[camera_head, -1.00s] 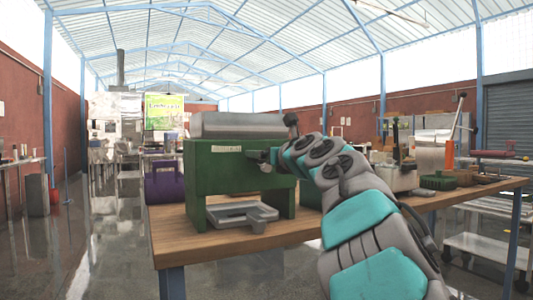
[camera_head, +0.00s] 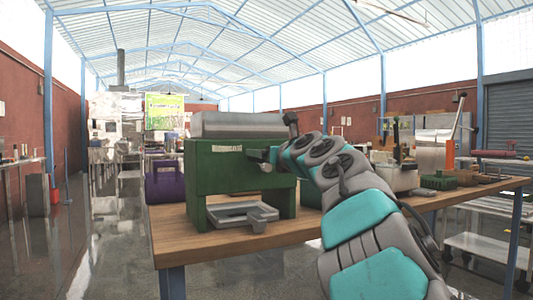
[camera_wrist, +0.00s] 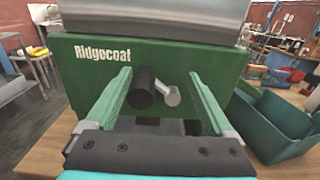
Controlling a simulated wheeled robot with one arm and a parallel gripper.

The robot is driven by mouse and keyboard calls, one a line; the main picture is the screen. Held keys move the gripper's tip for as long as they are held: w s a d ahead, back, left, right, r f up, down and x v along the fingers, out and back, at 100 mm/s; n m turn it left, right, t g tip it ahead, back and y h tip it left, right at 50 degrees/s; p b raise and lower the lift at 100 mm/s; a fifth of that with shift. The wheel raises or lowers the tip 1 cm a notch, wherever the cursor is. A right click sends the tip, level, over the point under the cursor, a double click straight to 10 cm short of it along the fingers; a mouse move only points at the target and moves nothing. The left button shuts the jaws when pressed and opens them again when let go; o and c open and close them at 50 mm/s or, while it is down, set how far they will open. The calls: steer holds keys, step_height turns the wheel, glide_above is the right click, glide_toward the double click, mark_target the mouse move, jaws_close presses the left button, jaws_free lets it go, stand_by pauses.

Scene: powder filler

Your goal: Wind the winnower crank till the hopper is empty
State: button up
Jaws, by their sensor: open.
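The green winnower (camera_head: 222,170) stands on the wooden table with a grey metal hopper (camera_head: 238,125) on top. The hopper's inside is hidden from both views. In the wrist view the green front (camera_wrist: 85,75) carries the label "Ridgecoat". The crank shows there as a black handle (camera_wrist: 144,88) and a short metal part (camera_wrist: 170,90). My gripper (camera_wrist: 158,85) is open, its green fingers on either side of the crank parts. I cannot tell whether either finger touches them. In the head view my gripper (camera_head: 268,158) is at the winnower's front right, partly hidden by my wrist.
A grey tray (camera_head: 241,213) lies under the winnower. A green bin (camera_wrist: 275,125) stands to its right in the wrist view. A purple box (camera_head: 165,187) is behind the table's left end. Tools and machines crowd the table's right end (camera_head: 440,180). The front left tabletop (camera_head: 175,235) is clear.

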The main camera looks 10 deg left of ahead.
steer(key=b+v, duration=0.4)
steer(key=v, duration=0.4)
steer(key=shift+b, duration=0.3)
